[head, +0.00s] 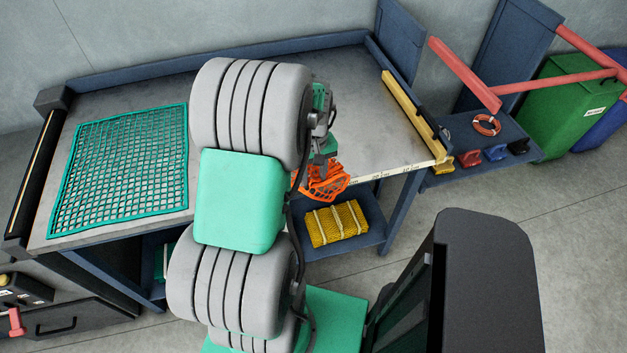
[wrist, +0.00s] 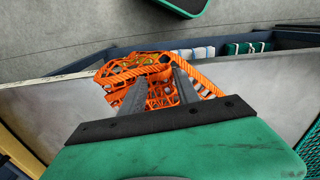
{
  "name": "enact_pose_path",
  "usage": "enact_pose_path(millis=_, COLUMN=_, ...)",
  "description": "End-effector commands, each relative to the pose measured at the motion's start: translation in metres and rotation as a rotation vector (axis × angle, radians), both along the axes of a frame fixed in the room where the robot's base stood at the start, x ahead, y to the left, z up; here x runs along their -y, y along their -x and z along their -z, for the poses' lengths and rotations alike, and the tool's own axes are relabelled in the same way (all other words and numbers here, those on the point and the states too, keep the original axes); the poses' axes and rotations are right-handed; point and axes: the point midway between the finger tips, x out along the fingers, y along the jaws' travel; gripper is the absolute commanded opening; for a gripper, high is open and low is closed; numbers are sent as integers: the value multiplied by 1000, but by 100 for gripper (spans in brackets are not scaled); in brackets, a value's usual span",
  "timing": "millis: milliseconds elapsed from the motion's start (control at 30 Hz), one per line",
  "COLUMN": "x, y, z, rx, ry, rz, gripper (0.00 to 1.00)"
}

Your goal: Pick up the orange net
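The orange net (head: 326,183) is a bunched, folded mesh at the table's front edge, right of my arm in the head view. In the wrist view the orange net (wrist: 160,75) lies around and between my two dark fingers and spreads to both sides of them. My gripper (wrist: 158,80) points down into the net, with its fingers apart and mesh showing between them. In the head view my gripper (head: 322,160) is right above the net and partly hidden. Whether the fingers press on the net, and whether it rests on the table, I cannot tell.
A green net (head: 120,170) lies flat on the left of the grey table (head: 375,130). A yellow bundle (head: 336,223) sits on the shelf below. A yellow rail and a measuring strip (head: 390,171) bound the table's right and front. Green bin (head: 575,105) at far right.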

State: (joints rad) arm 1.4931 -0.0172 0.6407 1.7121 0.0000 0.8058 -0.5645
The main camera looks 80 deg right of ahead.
Motion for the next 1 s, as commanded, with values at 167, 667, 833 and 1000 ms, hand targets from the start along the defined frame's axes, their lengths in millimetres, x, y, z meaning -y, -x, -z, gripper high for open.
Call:
enact_pose_path(millis=167, x=-1, y=0, z=1, rx=0, ry=-2, rz=0, gripper=29)
enact_pose_path(millis=667, x=-1, y=0, z=1, rx=0, ry=-1, rz=0, gripper=9)
enact_pose_path(millis=833, x=0, y=0, z=-10, rx=0, ry=0, rz=0, gripper=0)
enact_pose_path(millis=1000, x=0, y=0, z=-51, rx=0, ry=0, rz=0, gripper=0)
